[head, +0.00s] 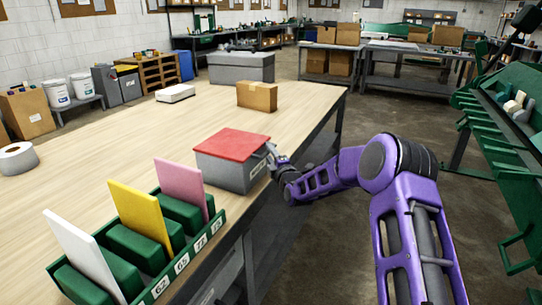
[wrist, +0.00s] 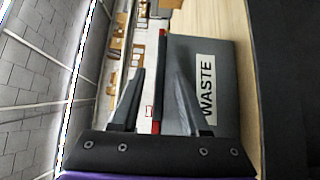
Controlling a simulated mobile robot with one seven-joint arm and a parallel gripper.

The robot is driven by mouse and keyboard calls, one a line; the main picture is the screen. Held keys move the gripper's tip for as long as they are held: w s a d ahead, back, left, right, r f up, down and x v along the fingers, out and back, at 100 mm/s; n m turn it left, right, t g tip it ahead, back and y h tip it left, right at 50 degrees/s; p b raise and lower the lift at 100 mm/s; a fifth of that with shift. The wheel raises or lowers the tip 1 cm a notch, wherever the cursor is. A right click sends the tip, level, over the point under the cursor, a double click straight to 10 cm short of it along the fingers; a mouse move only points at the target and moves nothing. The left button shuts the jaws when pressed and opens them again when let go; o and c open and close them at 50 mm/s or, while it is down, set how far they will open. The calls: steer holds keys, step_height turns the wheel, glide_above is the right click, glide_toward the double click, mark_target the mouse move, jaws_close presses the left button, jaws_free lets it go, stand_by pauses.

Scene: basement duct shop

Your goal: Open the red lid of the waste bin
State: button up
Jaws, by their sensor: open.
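The waste bin (head: 228,173) is a grey box on the wooden bench, with a flat red lid (head: 233,144) that lies shut on its top. In the wrist view the picture is turned sideways: the grey bin wall (wrist: 226,62) carries a white WASTE label (wrist: 207,88), and the red lid (wrist: 161,50) shows edge-on as a thin strip. My gripper (head: 272,152) is at the bin's right side, near the lid's edge. In the wrist view my gripper (wrist: 160,75) is open, with the lid's edge lying between its two fingers. I cannot tell whether either finger touches it.
A green rack (head: 140,238) with white, yellow and pink cards stands in front of the bin on the bench. A cardboard box (head: 257,96) and a grey case (head: 240,67) stand farther back. A green rack stands at right (head: 500,150).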

jaws_close()
stand_by(1.3)
